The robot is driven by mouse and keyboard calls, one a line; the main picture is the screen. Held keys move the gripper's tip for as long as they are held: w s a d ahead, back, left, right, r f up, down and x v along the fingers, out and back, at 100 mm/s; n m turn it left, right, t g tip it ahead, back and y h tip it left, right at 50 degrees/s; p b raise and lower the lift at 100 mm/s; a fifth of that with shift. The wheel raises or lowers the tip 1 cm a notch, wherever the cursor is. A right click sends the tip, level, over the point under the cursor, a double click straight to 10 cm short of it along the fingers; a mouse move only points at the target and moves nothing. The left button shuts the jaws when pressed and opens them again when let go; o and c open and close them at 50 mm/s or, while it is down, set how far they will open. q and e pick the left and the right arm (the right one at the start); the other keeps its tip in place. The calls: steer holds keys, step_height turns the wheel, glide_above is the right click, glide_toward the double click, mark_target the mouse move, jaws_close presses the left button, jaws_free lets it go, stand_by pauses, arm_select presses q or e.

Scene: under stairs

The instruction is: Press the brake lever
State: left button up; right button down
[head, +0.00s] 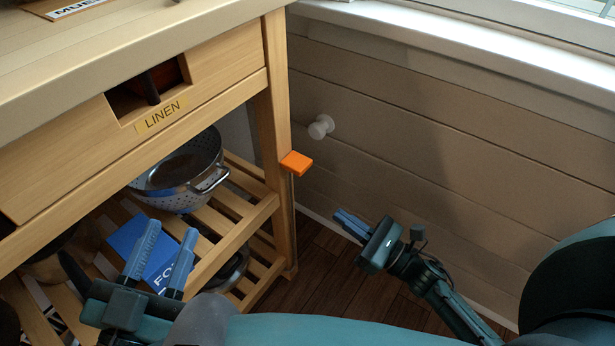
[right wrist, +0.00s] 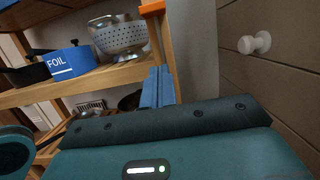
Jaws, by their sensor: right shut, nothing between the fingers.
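The brake lever, an orange tab (head: 296,163), sticks out from the cart's front right leg in the head view. It also shows at the top of the right wrist view (right wrist: 152,7). My right gripper (head: 347,224) is shut and empty, below and to the right of the lever, apart from it. Its blue fingers (right wrist: 158,84) lie together below the lever in the right wrist view. My left gripper (head: 172,228) is open and empty, in front of the lower shelf at the left, with a gap between its fingers.
The wooden cart (head: 235,97) has a drawer labelled LINEN and slatted shelves. A colander (head: 178,178) and a blue FOIL box (right wrist: 68,61) are on the shelves. A white knob (head: 320,126) sticks out of the panelled wall right of the lever. Floor shows between cart and wall.

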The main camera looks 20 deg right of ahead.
steer(key=b, duration=0.2)
glide_toward(286, 176)
steer(key=w+a, duration=0.2)
steer(key=w, duration=0.1)
steer(key=shift+w+a+r, duration=0.3)
steer(key=shift+a+r, duration=0.05)
steer(key=shift+r, duration=0.2)
arm_select(q)
steer(key=shift+w+r+h+p, duration=0.3)
steer(key=shift+r+p, duration=0.1)
steer(key=shift+p, duration=0.1)
arm_select(e)
steer(key=shift+s+d+r, duration=0.1)
steer(key=shift+r, duration=1.75)
